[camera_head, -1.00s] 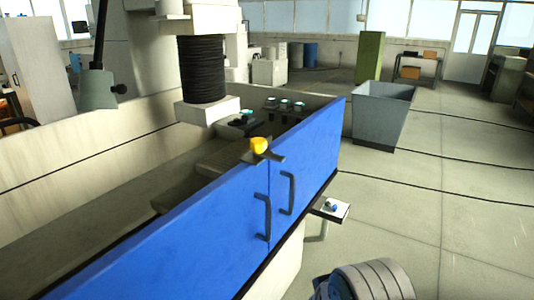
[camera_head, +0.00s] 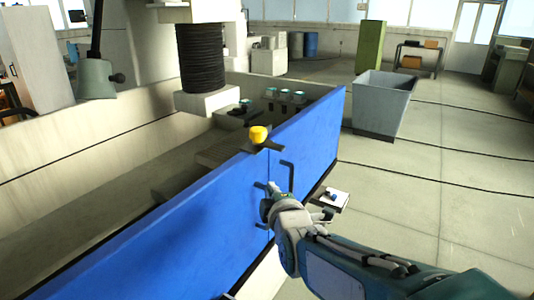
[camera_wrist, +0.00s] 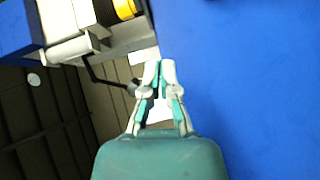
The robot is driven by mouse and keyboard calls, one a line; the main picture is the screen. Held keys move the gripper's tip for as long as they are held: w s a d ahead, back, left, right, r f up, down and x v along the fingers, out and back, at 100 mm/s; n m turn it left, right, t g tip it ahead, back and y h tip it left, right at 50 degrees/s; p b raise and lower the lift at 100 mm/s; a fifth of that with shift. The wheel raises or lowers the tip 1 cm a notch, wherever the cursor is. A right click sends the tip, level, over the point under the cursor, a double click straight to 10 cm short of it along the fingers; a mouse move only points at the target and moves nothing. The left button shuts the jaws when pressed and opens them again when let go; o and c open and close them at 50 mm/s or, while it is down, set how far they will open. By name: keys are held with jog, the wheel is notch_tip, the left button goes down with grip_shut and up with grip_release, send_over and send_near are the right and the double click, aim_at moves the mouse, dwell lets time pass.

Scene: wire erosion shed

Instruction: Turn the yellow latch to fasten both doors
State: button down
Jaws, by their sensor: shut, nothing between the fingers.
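The yellow latch (camera_head: 258,134) is a round knob with a dark bar on the top edge of the blue doors, by their seam. The left door (camera_head: 185,230) and right door (camera_head: 312,135) stand nearly in line. The right door's dark handle (camera_head: 291,177) is visible; my gripper mostly covers the left one. My gripper (camera_head: 268,190) is in front of the doors, below the latch and apart from it. In the wrist view my gripper (camera_wrist: 158,66) has its fingers together, empty, beside a blue door surface (camera_wrist: 240,90). Part of the yellow latch (camera_wrist: 126,8) shows at the top.
The machine tank (camera_head: 60,185) lies behind the doors, with a black ribbed column (camera_head: 201,60) above it. A small white tray (camera_head: 335,198) juts out right of the doors. A grey bin (camera_head: 382,100) stands farther back. The floor on the right is open.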

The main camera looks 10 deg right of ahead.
jog(key=shift+w+r+n+t, duration=0.5)
jog(key=shift+w+n+t, duration=0.25)
jog(key=shift+n, duration=0.35)
send_near(264, 147)
jog(key=w+a, duration=0.3)
jog(key=w+d, duration=0.2)
jog(key=shift+w+d, duration=0.2)
jog(key=shift+w, duration=0.2)
jog(key=shift+w+d, duration=0.3)
jog(key=shift+d, duration=0.05)
jog(key=shift+a, duration=0.15)
